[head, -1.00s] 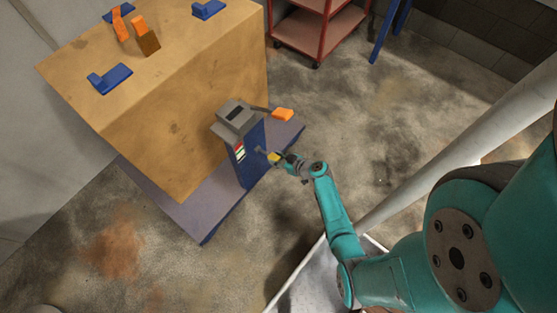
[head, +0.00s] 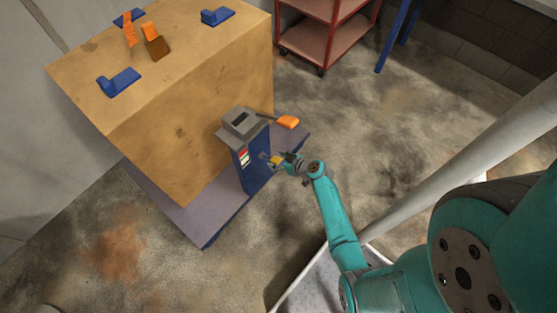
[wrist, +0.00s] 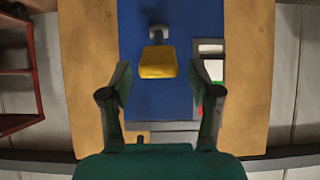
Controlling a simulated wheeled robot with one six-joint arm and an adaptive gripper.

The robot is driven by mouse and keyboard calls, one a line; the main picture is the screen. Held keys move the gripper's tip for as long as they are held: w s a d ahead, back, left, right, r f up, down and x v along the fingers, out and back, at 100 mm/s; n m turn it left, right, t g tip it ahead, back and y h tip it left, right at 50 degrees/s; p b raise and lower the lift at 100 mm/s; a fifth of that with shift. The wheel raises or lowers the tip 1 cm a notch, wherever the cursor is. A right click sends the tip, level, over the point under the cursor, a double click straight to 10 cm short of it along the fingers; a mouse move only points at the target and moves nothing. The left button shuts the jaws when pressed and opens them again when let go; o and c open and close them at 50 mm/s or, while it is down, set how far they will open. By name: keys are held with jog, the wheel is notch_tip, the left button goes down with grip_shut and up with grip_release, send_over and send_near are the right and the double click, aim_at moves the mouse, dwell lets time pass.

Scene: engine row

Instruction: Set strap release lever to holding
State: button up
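A blue post (head: 254,172) with a grey head (head: 243,122) stands beside the wooden crate. A small yellow handle (head: 276,160) sticks out from the post's side on a short grey mount. An orange-ended lever (head: 288,122) sticks out from the grey head. I cannot tell from the frames which one is the strap release lever. My gripper (head: 284,160) is at the yellow handle. In the wrist view my gripper (wrist: 160,84) is open, its two fingers apart. The yellow handle (wrist: 158,62) appears between and just beyond the fingertips, with gaps on both sides.
A red, white and green indicator (head: 243,156) is on the post; part of it shows in the wrist view (wrist: 212,62). The large wooden crate (head: 190,130) carries blue and orange brackets. A red shelf cart (head: 320,45) stands behind. The floor right of the post is clear.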

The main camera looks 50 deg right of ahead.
jog(key=shift+s, duration=0.1)
jog(key=v, duration=1.2)
dwell(0.4)
jog(key=s+a+r+m+h, duration=0.2)
jog(key=s+a+r+h, duration=0.15)
jog(key=s+a, duration=1)
jog(key=s+a+r+t+y, duration=0.1)
jog(key=s+a+r, duration=0.1)
jog(key=r, duration=0.6)
jog(key=s+a+r+n+t+y, duration=0.1)
jog(key=s+a+r, duration=0.2)
jog(key=r, duration=0.5)
jog(key=s+a+r+t+y, duration=0.1)
jog(key=s+a+r, duration=0.2)
jog(key=r, duration=0.5)
jog(key=shift+s+a+n+t, duration=0.2)
jog(key=shift+s+n+t, duration=0.1)
jog(key=shift+s+t, duration=0.15)
